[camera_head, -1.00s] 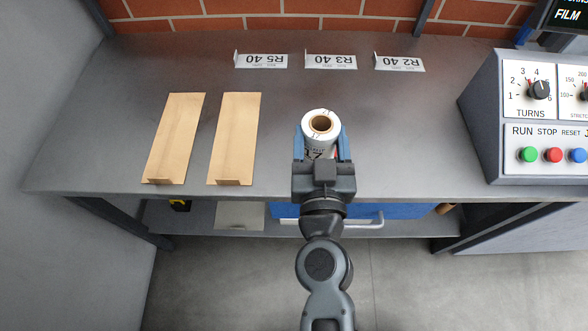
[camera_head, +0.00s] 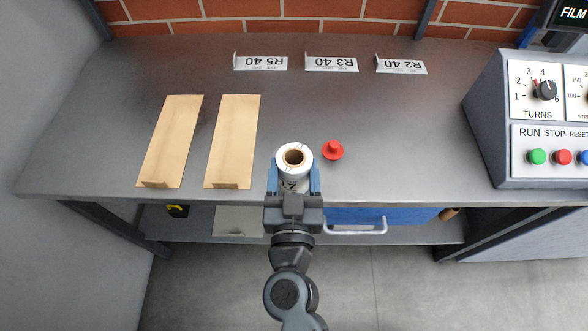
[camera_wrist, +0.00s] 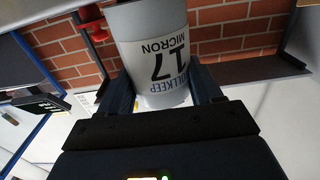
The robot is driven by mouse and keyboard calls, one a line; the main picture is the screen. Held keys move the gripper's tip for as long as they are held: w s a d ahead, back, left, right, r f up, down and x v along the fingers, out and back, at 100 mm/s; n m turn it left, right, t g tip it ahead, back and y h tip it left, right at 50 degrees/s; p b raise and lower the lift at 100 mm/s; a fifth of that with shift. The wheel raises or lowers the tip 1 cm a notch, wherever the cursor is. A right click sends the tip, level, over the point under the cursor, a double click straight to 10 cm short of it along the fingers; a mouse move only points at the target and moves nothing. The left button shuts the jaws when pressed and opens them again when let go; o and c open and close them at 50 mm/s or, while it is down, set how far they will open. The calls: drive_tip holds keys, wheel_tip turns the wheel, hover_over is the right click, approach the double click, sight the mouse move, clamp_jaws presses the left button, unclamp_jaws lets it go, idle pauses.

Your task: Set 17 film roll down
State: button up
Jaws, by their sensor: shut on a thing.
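The film roll (camera_head: 294,158) is a white cylinder with a brown cardboard core, seen from above in the head view. In the wrist view its label (camera_wrist: 160,50) reads "ROLLKEEP 17 MICRON", upside down. My gripper (camera_head: 294,180) is shut on the roll, with a blue finger on each side. The roll is upright near the front of the grey table (camera_head: 390,130); I cannot tell whether its base touches the top. A red knobbed piece (camera_head: 333,151) stands on the table just right of the roll.
Two brown paper pieces (camera_head: 171,140) (camera_head: 233,140) lie at left. Cards R5 40 (camera_head: 260,63), R3 40 (camera_head: 331,64) and R2 40 (camera_head: 401,66) stand at the back. A control box (camera_head: 500,110) is at right. The table between the roll and cards is clear.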

drive_tip(key=shift+f, duration=0.1)
drive_tip(key=o, duration=1.2)
drive_tip(key=s+b, duration=0.2)
drive_tip(key=s, duration=1)
drive_tip(key=shift+a, duration=0.2)
drive_tip(key=shift+m+g, duration=0.4)
drive_tip(key=shift+g, duration=0.2)
drive_tip(key=s+d, duration=0.3)
drive_tip(key=s+d+r, duration=0.1)
drive_tip(key=s+d, duration=0.3)
drive_tip(key=s+d+r, duration=0.1)
drive_tip(key=s+d, duration=0.2)
drive_tip(key=shift+s+d, duration=0.25)
drive_tip(key=shift+d, duration=0.05)
drive_tip(key=shift+o, duration=0.5)
drive_tip(key=s+d+r+g, duration=0.1)
drive_tip(key=s+d+r, duration=0.1)
drive_tip(key=s+d, duration=0.2)
drive_tip(key=s+d+r+n+g, duration=0.1)
drive_tip(key=s+d+r, duration=0.2)
drive_tip(key=d, duration=0.3)
drive_tip(key=shift+s+d+r+y, duration=0.3)
drive_tip(key=shift+s+d, duration=0.05)
drive_tip(key=shift+s, duration=0.15)
